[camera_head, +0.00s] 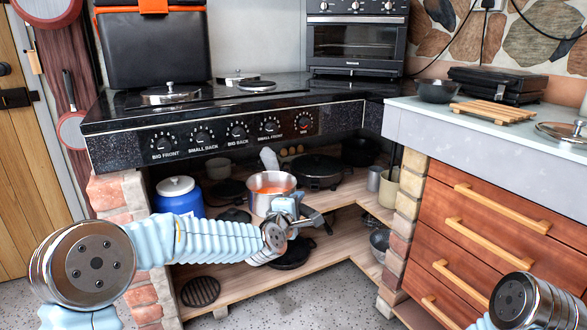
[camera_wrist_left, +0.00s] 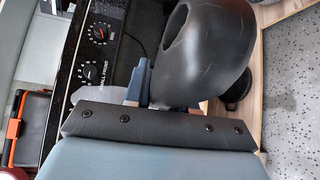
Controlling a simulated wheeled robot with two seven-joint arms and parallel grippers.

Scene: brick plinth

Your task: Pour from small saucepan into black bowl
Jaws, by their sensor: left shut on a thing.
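The small saucepan (camera_head: 258,202) is silver with orange-red contents and looks upright under the stove top, at shelf level. I cannot tell whether it touches the shelf. My left gripper (camera_head: 298,212) is at its front right side, shut on its dark handle (camera_head: 318,224). In the left wrist view a large dark rounded form (camera_wrist_left: 210,50), probably the handle up close, sits against the gripper and hides the pan. The black bowl (camera_head: 437,92) stands on the pale counter at the right, far from the pan. Only part of my right arm shows, at the lower right; its gripper is out of view.
The black stove top (camera_head: 215,98) and its knob panel (camera_head: 235,134) overhang the shelf. A blue container (camera_head: 178,200), a dark lidded pan (camera_head: 318,170) and a small metal cup (camera_head: 374,178) stand around. A wooden rack (camera_head: 494,112) lies beside the bowl; drawers (camera_head: 490,225) are below.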

